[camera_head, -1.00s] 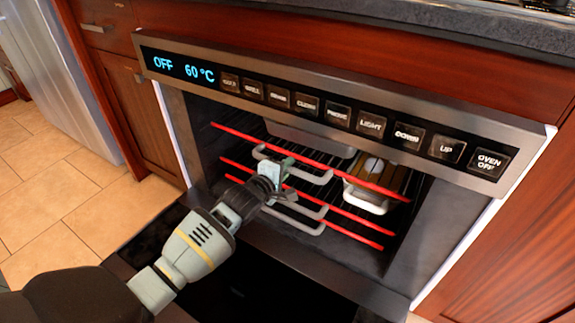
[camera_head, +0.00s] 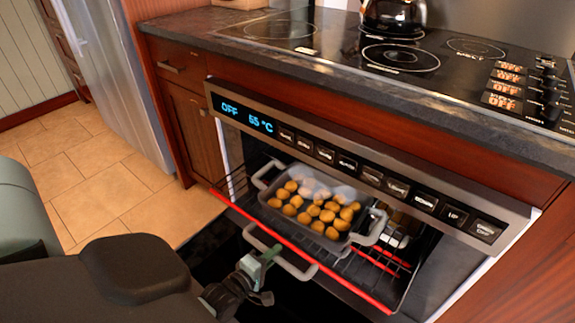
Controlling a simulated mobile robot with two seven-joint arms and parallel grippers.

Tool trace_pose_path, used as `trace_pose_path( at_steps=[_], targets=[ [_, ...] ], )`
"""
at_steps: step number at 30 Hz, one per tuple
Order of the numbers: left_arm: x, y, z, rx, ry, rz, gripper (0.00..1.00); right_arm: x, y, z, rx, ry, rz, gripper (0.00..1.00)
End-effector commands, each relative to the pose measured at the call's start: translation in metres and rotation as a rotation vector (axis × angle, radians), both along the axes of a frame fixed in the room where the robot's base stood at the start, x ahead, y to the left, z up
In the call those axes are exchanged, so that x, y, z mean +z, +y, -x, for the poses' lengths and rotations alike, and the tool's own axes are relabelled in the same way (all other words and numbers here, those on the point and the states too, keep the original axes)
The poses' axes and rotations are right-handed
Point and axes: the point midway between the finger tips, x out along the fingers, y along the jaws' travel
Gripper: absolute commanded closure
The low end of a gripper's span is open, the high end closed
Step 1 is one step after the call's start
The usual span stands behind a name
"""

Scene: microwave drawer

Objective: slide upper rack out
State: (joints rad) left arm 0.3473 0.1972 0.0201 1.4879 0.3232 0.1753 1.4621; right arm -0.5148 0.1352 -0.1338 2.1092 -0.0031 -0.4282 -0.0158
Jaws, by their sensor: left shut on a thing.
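The upper rack (camera_head: 330,270), a dark wire shelf with a red front bar, sticks well out of the oven opening. A grey tray (camera_head: 352,238) of round golden food pieces sits on it. A pale loop handle (camera_head: 296,270) hangs at the rack's front. My left gripper (camera_head: 258,264) is shut on this handle near its left part, in front of the red bar; its fingers partly hide the handle. Lower red-edged racks (camera_head: 380,262) show inside the oven at the right, mostly hidden by the upper rack. My right gripper is not in view.
The oven's control panel (camera_head: 340,165) slants above the opening. The dark oven door (camera_head: 210,252) lies open below the rack. A cooktop (camera_head: 400,60) with a glass pot (camera_head: 392,15) is above. Tiled floor (camera_head: 100,170) is clear at the left.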

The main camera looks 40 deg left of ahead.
Motion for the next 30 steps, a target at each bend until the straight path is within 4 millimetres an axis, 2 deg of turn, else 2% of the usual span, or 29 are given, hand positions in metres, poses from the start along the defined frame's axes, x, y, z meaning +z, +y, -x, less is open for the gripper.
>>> trace_pose_path(
  at_steps=[1, 6, 13, 20, 30],
  targets=[
    [0.003, -0.001, 0.014, -0.001, 0.002, 0.0, 1.0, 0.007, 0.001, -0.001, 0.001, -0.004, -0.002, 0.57],
    [0.002, -0.003, 0.052, -0.001, 0.0, -0.001, 1.0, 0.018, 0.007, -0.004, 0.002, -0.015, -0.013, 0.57],
    [0.001, -0.005, 0.086, -0.002, 0.0, -0.002, 1.0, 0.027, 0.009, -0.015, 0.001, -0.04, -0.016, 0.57],
    [0.0, -0.006, 0.101, -0.001, -0.001, 0.0, 1.0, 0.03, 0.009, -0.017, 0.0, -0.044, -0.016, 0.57],
    [0.0, -0.006, 0.102, -0.001, -0.002, 0.0, 1.0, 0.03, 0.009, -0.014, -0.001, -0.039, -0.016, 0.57]
  ],
)
